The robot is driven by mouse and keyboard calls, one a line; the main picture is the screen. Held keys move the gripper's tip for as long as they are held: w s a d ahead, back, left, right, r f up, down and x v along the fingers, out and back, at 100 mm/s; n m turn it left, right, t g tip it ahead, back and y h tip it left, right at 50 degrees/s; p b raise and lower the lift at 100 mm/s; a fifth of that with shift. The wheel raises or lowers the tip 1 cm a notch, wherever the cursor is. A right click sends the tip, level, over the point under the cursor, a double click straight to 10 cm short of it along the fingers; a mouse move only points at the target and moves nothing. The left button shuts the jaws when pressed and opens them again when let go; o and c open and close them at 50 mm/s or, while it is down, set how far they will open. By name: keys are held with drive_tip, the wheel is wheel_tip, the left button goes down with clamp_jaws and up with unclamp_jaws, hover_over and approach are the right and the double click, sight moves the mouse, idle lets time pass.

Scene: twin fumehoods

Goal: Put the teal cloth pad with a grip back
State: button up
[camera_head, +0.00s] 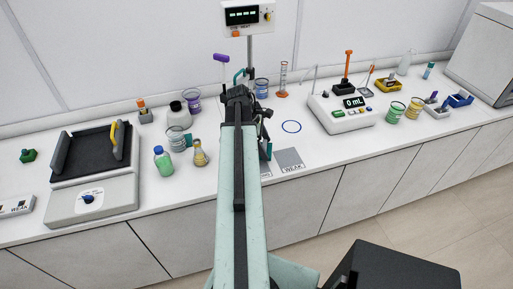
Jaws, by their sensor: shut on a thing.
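My gripper (262,128) is at the far end of my pale green arm, over the middle of the bench. It points down, and its fingertips are mostly hidden behind the arm. A dark teal piece (266,150) shows just right of the arm, below the gripper. It looks like the edge of the teal cloth pad, held in the shut jaws. The rest of it is hidden, and I cannot tell whether it touches the bench.
Left are a green-filled bottle (164,163), a flask (199,156) and a rocker tray (62,153). A 0 mL device (341,117) stands right.

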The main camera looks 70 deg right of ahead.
drive_tip(key=shift+w+d+f, duration=0.1)
drive_tip(key=shift+w+d, duration=0.15)
drive_tip(key=shift+w, duration=0.45)
wheel_tip(320, 180, down, 4)
drive_tip(key=b, duration=0.4)
drive_tip(key=shift+s+d, duration=0.1)
drive_tip(key=shift+s, duration=0.15)
drive_tip(key=shift+w+r, duration=0.25)
drive_tip(key=shift+w, duration=0.15)
drive_tip(key=shift+f, duration=0.25)
drive_tip(key=o, duration=1.1)
drive_tip(key=shift+r, duration=0.1)
drive_tip(key=shift+r, duration=0.1)
